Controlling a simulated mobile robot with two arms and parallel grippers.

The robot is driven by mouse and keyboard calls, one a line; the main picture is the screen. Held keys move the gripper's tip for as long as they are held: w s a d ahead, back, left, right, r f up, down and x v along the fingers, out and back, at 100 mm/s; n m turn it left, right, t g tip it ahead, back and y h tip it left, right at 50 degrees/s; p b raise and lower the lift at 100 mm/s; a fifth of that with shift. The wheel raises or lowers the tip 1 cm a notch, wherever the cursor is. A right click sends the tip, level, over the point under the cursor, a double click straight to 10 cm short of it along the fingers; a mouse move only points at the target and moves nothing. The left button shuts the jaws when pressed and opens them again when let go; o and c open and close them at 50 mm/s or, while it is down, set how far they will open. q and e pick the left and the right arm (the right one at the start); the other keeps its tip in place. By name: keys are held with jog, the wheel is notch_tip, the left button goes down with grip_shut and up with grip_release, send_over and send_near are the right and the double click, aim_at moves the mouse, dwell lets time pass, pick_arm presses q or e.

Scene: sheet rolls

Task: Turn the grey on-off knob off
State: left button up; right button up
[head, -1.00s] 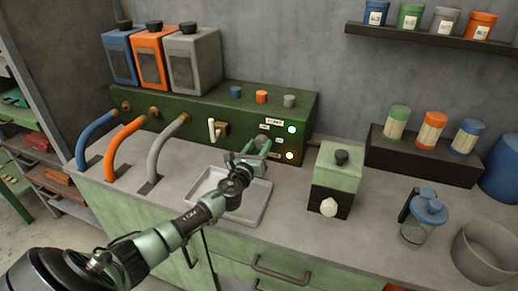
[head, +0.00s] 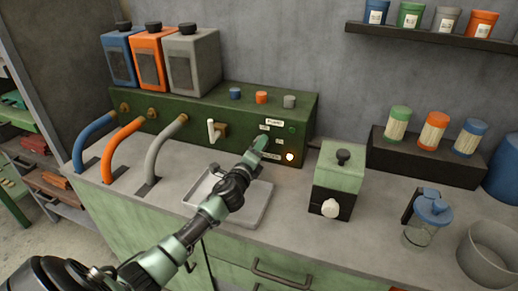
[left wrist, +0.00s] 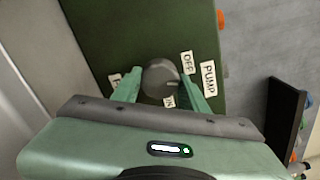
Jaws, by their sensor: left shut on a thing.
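The grey knob (left wrist: 160,78) sits on the green machine panel (left wrist: 100,30) in the left wrist view. My left gripper (left wrist: 163,77) is shut on it, one finger on each side. A light mark on the knob's face points to the right in that view. Labels reading OFF (left wrist: 187,63) and PUMP (left wrist: 209,77) are beside it; another label is partly covered by a finger. In the head view my left gripper (head: 259,147) is at the front of the green machine (head: 215,112) and hides the knob. The upper panel light (head: 292,129) is dark green; the lower light (head: 290,157) glows.
A white lever tap (head: 212,130) is left of my gripper, above a grey tray (head: 248,214). Blue, orange and grey hoses stand at left. A small green-and-black box (head: 337,178) is at right, with a jug (head: 424,220) and a pot (head: 490,258) beyond.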

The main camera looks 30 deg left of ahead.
pick_arm(q)
jog(key=shift+n, duration=1.7)
jog(key=o, duration=1.4)
jog(key=v, duration=0.8)
